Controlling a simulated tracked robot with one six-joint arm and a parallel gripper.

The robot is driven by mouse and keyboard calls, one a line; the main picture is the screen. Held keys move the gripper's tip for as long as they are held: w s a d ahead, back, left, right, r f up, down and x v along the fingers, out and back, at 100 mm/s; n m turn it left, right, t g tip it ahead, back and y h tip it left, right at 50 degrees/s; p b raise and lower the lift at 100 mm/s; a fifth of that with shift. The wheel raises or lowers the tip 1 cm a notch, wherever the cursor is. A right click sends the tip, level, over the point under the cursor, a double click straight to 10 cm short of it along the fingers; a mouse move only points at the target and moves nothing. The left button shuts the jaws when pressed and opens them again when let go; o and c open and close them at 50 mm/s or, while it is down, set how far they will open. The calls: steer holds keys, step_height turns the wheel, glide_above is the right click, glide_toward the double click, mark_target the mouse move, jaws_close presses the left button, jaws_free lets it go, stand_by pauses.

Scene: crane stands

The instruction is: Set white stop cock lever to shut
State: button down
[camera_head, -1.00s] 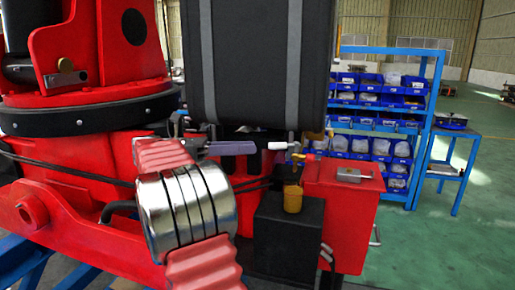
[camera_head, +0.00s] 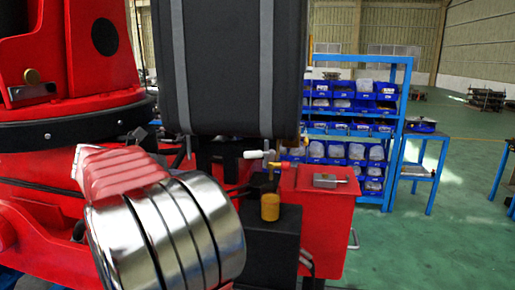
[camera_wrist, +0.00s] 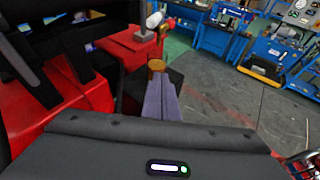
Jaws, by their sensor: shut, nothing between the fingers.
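The white stop cock lever (camera_head: 253,154) points left from its small red and yellow valve fitting (camera_head: 276,165), beside the red box. In the wrist view the lever (camera_wrist: 154,20) shows at the top, beyond the fingertips and apart from them. My gripper (camera_wrist: 160,82) is shut and empty, its purple-grey fingers together. The fingertips appear near a yellow-brown cap (camera_wrist: 156,64), in front of the lever; I cannot tell whether they touch it. In the head view I cannot make out my gripper behind my red and silver arm.
A red box (camera_head: 322,215) with a metal latch and a black box (camera_head: 270,240) with a yellow cap stand close to the lever. A large black strapped case (camera_head: 230,65) hangs above. A blue shelf with bins (camera_head: 345,110) stands behind; green floor is open at right.

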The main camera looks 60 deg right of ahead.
steer(key=s+a+f+m+t+y, duration=0.1)
steer(key=a+f+m+t+y, duration=0.2)
steer(key=a, duration=0.9)
steer(key=s+a+f+m+t+y, duration=0.2)
steer(key=a+f+t, duration=0.4)
steer(key=a, duration=0.7)
steer(key=s+a+f+m+t+y, duration=0.1)
steer(key=a+f+m+t+y, duration=0.3)
steer(key=a+f, duration=0.4)
steer(key=a+t+y, duration=0.1)
steer(key=a, duration=0.3)
steer(key=shift+s+a+f+t+y, duration=0.2)
steer(key=shift+s+f+t+y, duration=0.1)
steer(key=shift+f+y, duration=0.1)
